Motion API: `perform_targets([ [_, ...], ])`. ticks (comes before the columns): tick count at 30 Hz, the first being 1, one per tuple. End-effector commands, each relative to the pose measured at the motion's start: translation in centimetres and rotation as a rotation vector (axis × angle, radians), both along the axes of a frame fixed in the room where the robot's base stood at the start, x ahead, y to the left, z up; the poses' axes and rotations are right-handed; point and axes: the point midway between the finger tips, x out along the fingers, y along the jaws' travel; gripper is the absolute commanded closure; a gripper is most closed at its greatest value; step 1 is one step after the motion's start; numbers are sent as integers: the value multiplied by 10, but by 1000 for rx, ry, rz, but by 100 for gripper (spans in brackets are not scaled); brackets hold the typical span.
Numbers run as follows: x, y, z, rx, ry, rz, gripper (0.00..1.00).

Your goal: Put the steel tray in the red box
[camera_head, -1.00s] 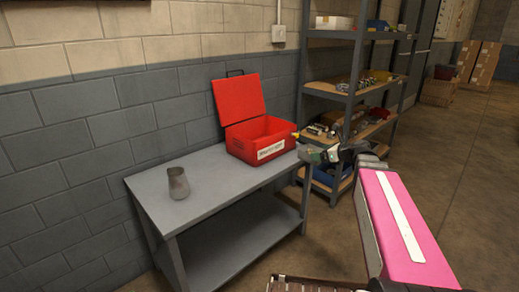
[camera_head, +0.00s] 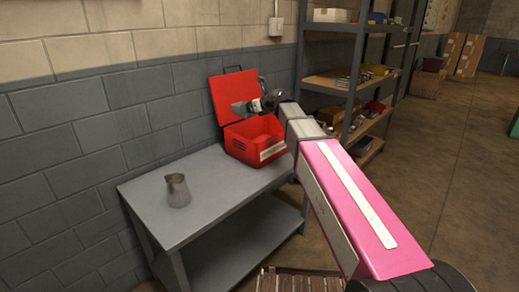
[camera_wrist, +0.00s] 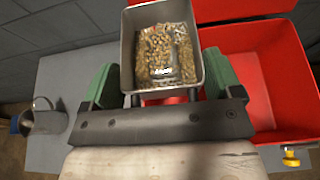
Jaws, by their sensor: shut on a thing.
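The steel tray (camera_wrist: 127,52) is a small grey open container with a clear bag of small brass-coloured pieces inside. My gripper (camera_wrist: 160,90), with green fingers, is shut on the tray's near end. The red box (camera_wrist: 252,62) stands open below and to the right of the tray in the wrist view. In the head view the red box (camera_head: 238,150) sits on the table with its lid raised at the back. My gripper (camera_head: 250,105) is above its opening, in front of the lid, with the tray small and partly unclear there.
The grey table (camera_head: 215,200) carries a metal pitcher (camera_head: 178,191) left of the box; it also shows in the wrist view (camera_wrist: 48,118). A loaded shelf rack (camera_head: 345,80) stands close on the right. A block wall is behind. The table's middle is clear.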

Motion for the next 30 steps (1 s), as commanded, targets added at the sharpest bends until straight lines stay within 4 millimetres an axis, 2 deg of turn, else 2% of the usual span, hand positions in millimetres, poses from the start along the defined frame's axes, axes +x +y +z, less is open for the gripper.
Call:
perform_targets([
  [2, 2, 2, 1, 1, 0, -1, 44],
  [5, 7, -6, -5, 0, 0, -3, 44],
  [15, 38, -66, -45, 0, 2, -4, 44],
  [21, 51, -92, -62, 1, 1, -2, 44],
  [30, 54, -99, -77, 1, 1, 0, 44],
])
